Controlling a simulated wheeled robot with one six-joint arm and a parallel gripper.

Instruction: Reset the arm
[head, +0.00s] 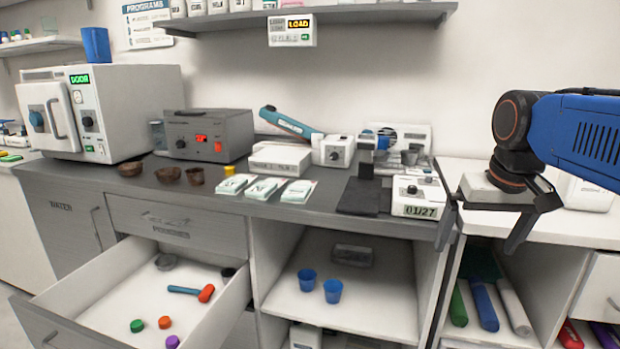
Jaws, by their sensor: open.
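My gripper (482,232) is at the right of the head view, at the end of my blue and black arm. Its two dark fingers point down and stand wide apart, with nothing seen between them. It is in front of the counter's right part, over the area of the open shelves. The wrist is bent down from the blue arm link, which comes in from the right edge.
An open drawer (60,290) juts out at lower left, holding a red-and-blue hammer (190,291) and coloured caps. The grey counter (330,215) carries a white oven (140,100), a grey control box (208,135) and a white device (418,195) near my gripper. Blue cups (333,291) stand on the shelf below.

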